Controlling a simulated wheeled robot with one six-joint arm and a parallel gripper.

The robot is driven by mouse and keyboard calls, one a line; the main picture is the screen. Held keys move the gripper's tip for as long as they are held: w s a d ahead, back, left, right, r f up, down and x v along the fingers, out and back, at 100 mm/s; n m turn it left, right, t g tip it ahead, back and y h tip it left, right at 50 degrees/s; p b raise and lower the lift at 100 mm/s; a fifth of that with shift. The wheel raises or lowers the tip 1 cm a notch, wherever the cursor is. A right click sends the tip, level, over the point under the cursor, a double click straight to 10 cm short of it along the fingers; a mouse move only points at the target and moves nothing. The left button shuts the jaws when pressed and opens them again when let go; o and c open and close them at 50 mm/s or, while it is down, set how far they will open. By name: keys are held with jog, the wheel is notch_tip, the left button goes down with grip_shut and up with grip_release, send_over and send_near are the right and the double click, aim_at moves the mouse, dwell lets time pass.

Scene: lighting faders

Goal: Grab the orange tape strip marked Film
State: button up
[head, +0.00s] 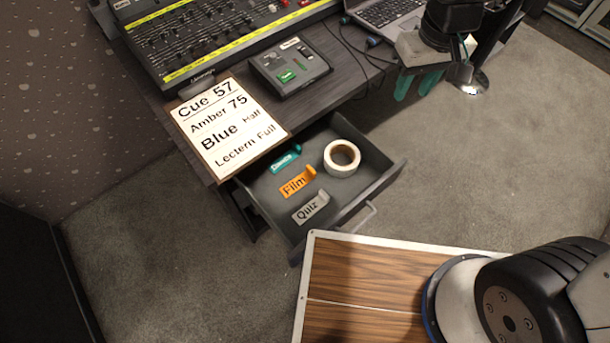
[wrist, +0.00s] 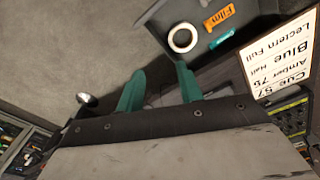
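The orange tape strip marked Film (head: 297,183) lies in the open drawer (head: 378,181), between a teal strip (head: 285,159) and a grey strip marked Quiz (head: 311,207). One end of it curls up on the right. In the wrist view the orange strip (wrist: 219,18) is near the top edge, beyond the fingertips. My gripper (head: 416,87) is at the upper right in the head view, above and away from the drawer. Its teal fingers (wrist: 158,84) are apart with nothing between them.
A roll of white tape (head: 342,158) sits in the drawer right of the strips. A cue sheet board (head: 225,125), a small console (head: 290,67), a fader desk (head: 215,35) and a laptop (head: 385,12) are on the desk. Carpet (head: 500,160) lies open to the right.

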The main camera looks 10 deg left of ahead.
jog(key=w+a+f+n, duration=0.2)
jog(key=a+f, duration=0.6)
jog(key=f, duration=0.2)
jog(key=n, duration=0.3)
send_over(314, 173)
jog(key=shift+g, duration=0.3)
notch_tip(314, 173, down, 16)
jog(key=shift+w+a+f, duration=0.1)
jog(key=shift+a, duration=0.05)
jog(key=f, duration=0.8)
jog(key=shift+d, duration=0.2)
grip_shut()
